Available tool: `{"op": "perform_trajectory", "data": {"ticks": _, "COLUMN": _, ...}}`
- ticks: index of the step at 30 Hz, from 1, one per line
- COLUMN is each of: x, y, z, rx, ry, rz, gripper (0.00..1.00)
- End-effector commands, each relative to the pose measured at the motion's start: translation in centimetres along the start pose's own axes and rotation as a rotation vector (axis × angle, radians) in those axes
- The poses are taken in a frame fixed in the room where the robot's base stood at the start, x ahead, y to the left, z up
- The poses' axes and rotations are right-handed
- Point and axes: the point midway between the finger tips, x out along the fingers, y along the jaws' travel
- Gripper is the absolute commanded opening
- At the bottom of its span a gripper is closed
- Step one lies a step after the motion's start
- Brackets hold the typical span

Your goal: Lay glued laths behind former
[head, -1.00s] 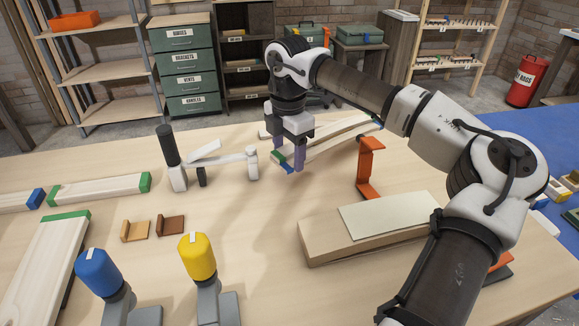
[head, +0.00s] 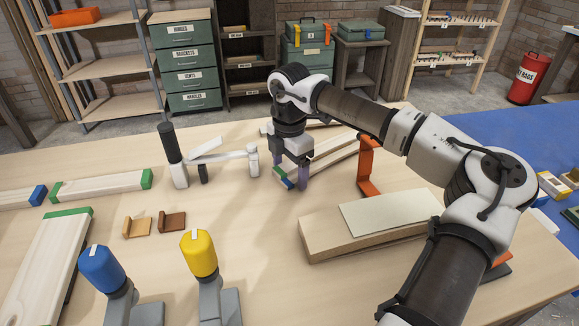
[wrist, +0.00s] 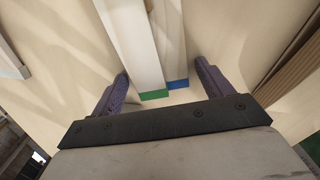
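Two long pale laths lie side by side, one with a green end (wrist: 155,94) and one with a blue end (wrist: 177,84). In the head view the laths (head: 325,158) run from my gripper back and right, appearing to rest on the table. My gripper (head: 291,182) points down over their near ends. In the wrist view its purple fingers (wrist: 162,70) stand on either side of the pair, with a small gap showing at the right finger. The left finger is close to the green-ended lath; contact is unclear. I cannot tell which thing is the former.
An orange bracket (head: 367,165) stands right of the laths. A wooden block (head: 330,243) bearing a pale sheet (head: 390,215) lies nearer. A white clamp-like tool (head: 252,160) is left of my gripper.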

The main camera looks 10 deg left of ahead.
Motion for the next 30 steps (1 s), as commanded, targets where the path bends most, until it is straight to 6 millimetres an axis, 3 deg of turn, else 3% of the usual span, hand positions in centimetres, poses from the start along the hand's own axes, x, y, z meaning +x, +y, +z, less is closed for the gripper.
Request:
{"op": "perform_trajectory", "data": {"ticks": 8, "x": -0.1, "y": 0.0, "z": 0.0, "rx": 0.000, "ry": 0.000, "rz": 0.000, "gripper": 0.81}}
{"op": "perform_trajectory", "data": {"ticks": 13, "x": -1.1, "y": 0.1, "z": 0.1, "rx": 0.001, "ry": -0.003, "rz": 0.003, "gripper": 0.81}}
{"op": "perform_trajectory", "data": {"ticks": 24, "x": -8.8, "y": 0.1, "z": 0.1, "rx": 0.002, "ry": -0.004, "rz": 0.003, "gripper": 0.81}}
{"op": "perform_trajectory", "data": {"ticks": 30, "x": -11.5, "y": 0.0, "z": 0.0, "rx": 0.001, "ry": -0.001, "rz": 0.000, "gripper": 0.81}}
